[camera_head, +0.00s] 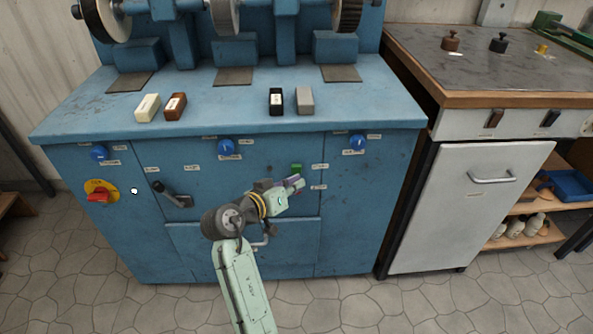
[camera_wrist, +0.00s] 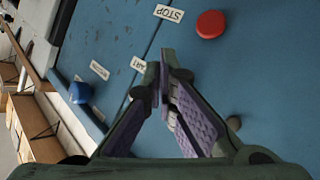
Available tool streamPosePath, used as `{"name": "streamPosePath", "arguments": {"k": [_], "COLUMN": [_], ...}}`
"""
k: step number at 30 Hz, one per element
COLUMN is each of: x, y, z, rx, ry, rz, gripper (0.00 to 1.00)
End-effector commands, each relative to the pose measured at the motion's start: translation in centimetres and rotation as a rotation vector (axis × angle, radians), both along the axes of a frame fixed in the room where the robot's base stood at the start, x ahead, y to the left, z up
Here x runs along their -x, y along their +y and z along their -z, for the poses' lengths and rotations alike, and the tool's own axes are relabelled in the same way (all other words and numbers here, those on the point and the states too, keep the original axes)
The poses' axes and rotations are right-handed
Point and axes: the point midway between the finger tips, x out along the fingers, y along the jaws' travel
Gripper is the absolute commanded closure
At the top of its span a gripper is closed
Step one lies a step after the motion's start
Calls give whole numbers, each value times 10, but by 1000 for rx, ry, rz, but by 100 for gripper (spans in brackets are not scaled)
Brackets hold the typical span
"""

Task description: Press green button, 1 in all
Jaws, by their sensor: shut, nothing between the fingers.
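My gripper (camera_head: 298,183) is shut and empty, close in front of the panel. In the wrist view, my shut fingertips (camera_wrist: 163,88) lie beside the START label (camera_wrist: 137,64), and the green button is not visible there. I cannot tell whether the fingertips touch it. A red button (camera_wrist: 210,24) beside the STOP label (camera_wrist: 169,13) shows clear of the fingers.
Blue knobs (camera_head: 357,142) sit along the panel's top. A black lever (camera_head: 172,194) and a red-and-yellow switch (camera_head: 98,193) are at its left. Several small blocks (camera_head: 276,101) lie on the machine's top. A white cabinet door (camera_head: 465,220) stands to the right.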

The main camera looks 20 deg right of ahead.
Motion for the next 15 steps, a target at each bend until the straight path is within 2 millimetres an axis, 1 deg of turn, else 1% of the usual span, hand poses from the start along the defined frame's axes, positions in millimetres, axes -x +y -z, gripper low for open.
{"name": "streamPosePath", "arguments": {"k": [15], "x": [-8], "y": [-2], "z": [0], "rx": [0], "ry": [0], "rz": [0], "gripper": [100]}}
